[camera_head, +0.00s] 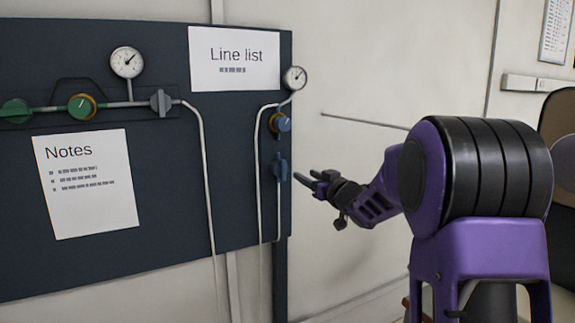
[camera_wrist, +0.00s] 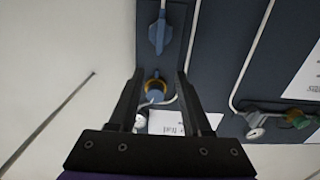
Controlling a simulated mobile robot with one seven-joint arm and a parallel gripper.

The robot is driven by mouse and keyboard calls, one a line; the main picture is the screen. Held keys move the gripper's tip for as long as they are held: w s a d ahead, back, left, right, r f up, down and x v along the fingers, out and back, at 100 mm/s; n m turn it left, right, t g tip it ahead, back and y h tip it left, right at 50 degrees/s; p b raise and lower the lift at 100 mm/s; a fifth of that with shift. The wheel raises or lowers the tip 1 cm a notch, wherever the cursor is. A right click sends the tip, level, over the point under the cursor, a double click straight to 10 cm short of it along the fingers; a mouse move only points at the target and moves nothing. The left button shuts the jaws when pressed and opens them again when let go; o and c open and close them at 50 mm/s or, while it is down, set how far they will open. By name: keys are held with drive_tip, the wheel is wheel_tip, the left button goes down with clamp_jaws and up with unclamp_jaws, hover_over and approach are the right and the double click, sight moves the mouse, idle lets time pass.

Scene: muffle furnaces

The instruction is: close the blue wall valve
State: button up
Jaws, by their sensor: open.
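The blue wall valve (camera_head: 280,168) sits low on the right edge of the dark panel, on a thin vertical pipe. Its blue handle looks upright, in line with the pipe. In the wrist view the blue valve (camera_wrist: 160,32) is at the top centre, beyond the fingertips. A blue knob with a gold ring (camera_head: 281,123) is above it in the head view; this knob (camera_wrist: 155,88) appears between the fingers in the wrist view. My gripper (camera_head: 308,181) is open and empty, just right of the blue valve, apparently apart from it. Its fingers (camera_wrist: 157,78) show spread in the wrist view.
A round gauge (camera_head: 295,78) tops the blue knob's line. A green valve (camera_head: 82,107), a grey valve (camera_head: 161,102) and another gauge (camera_head: 127,62) are at the panel's left. Paper sheets (camera_head: 85,183) hang on the panel. The wall right of the panel is mostly bare.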

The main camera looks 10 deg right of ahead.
sight(284, 163)
drive_tip(key=p+x, duration=0.1)
drive_tip(key=x, duration=1.2)
clamp_jaws()
